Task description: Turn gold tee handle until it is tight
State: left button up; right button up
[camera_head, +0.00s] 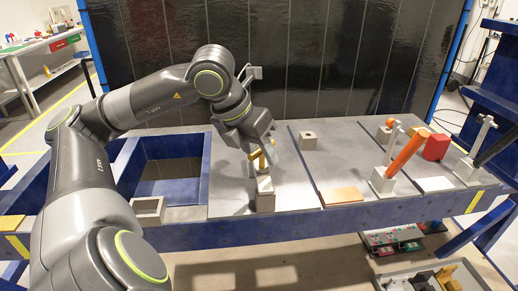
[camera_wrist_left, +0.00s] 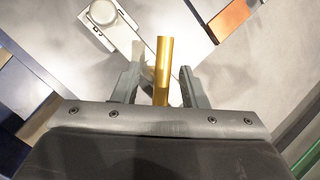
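The gold tee handle (camera_head: 259,163) sits on a grey metal fixture (camera_head: 265,199) near the front edge of the grey bench top. My left gripper (camera_head: 262,150) is just above the gold handle, with its fingers pointing down. In the left wrist view, the gold bar (camera_wrist_left: 163,65) stands between the two fingers of the left gripper (camera_wrist_left: 160,75). The fingers are apart, with a gap visible on both sides of the bar. The lower part of the bar is hidden behind the gripper body. My right gripper is in neither view.
A fixture with an orange handle (camera_head: 407,151) and one with a black handle (camera_head: 497,146) stand to the right. A grey block (camera_head: 308,141) lies behind. A blue-walled bin (camera_head: 205,168) is on the left. A dark panel (camera_head: 290,60) closes off the back.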

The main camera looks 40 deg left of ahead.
pick_arm(q)
grip_shut()
dwell(0.3)
jog(key=shift+a+f+m+h+b, duration=0.15)
jog(key=shift+m+h+b, duration=0.25)
jog(key=shift+m+b, duration=0.75)
jog(key=shift+w+m+g+h, duration=0.1)
jog(key=shift+m+g+h, duration=0.35)
jog(key=shift+m, duration=0.8)
jog(key=shift+r+m+g+h, duration=0.2)
jog(key=shift+m+g+h, duration=0.25)
jog(key=shift+m, duration=1.05)
jog(key=shift+a, duration=0.1)
